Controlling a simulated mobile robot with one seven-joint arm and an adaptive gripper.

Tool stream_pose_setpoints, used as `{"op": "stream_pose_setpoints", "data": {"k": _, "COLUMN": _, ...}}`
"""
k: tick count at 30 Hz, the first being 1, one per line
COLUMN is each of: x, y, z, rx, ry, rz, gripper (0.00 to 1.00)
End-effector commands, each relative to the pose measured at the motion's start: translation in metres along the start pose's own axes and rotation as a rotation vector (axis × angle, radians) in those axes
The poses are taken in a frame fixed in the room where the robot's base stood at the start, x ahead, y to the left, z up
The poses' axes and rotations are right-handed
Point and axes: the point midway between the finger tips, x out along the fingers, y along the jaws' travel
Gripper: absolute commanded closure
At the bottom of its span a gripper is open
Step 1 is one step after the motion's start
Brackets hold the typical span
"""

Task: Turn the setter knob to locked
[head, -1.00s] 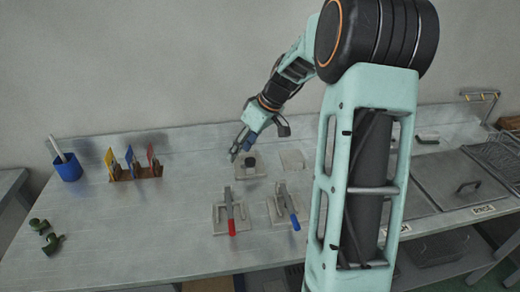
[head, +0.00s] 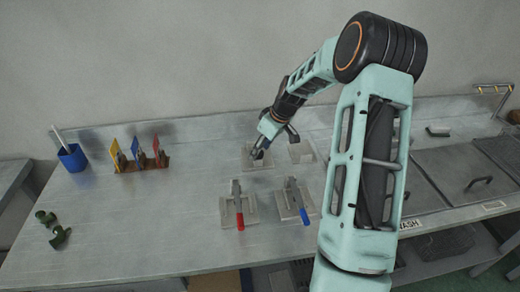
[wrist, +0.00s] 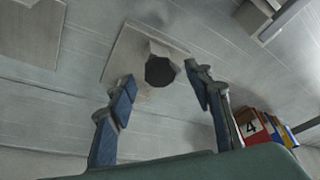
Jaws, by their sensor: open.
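The setter knob is a dark round knob (wrist: 160,70) on a pale block and square plate (wrist: 125,55) in the wrist view. In the head view its plate (head: 262,165) lies near the back middle of the bench, and my gripper largely hides the knob. My gripper (head: 257,154) hangs above that plate, fingers pointing down. In the wrist view the blue-padded fingers of my gripper (wrist: 162,92) are spread apart and empty. The knob shows between and a little beyond the tips, with no contact visible. I cannot read the knob's setting.
A red-handled clamp (head: 238,206) and a blue-handled clamp (head: 297,202) stand in front of the knob plate. Another pale plate (head: 301,152) lies to its right. The left bench middle is clear.

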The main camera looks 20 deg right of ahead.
Motion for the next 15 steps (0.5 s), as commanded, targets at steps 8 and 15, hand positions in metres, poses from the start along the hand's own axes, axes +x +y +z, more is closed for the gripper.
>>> {"op": "stream_pose_setpoints", "data": {"k": 8, "x": 0.0097, "y": -0.0002, "z": -0.0004, "rx": 0.000, "ry": 0.000, "rz": 0.001, "gripper": 0.53}}
{"op": "stream_pose_setpoints", "data": {"k": 15, "x": 0.0094, "y": -0.0002, "z": -0.0002, "rx": 0.000, "ry": 0.000, "rz": 0.000, "gripper": 0.64}}
